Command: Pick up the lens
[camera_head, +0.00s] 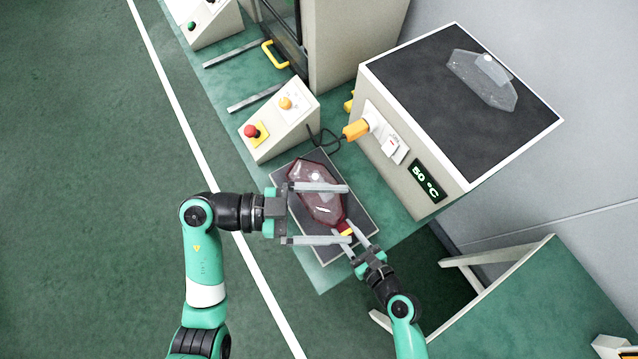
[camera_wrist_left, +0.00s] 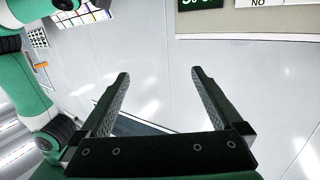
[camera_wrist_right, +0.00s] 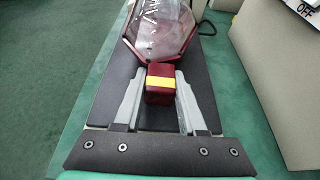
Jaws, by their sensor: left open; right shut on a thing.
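A clear, elongated lens (camera_head: 482,80) lies on the dark top of the large beige box, far from both grippers. A red tail lamp (camera_head: 318,200) with a glossy, see-through face lies on a dark pad (camera_head: 287,182). It also shows in the right wrist view (camera_wrist_right: 160,42). My right gripper (camera_wrist_right: 160,88) is shut on the lamp's red end block with a yellow stripe. My left gripper (camera_head: 348,213) is open, its fingers spread and crossing over the lamp in the head view. The left wrist view shows nothing between those fingers.
The beige box (camera_head: 405,165) has a switch, an orange plug and a "50 °C" display. A sloped control box (camera_head: 280,118) with red and orange buttons stands behind the pad. A green table (camera_head: 545,310) is at the lower right. Two metal rails (camera_head: 258,97) lie further back.

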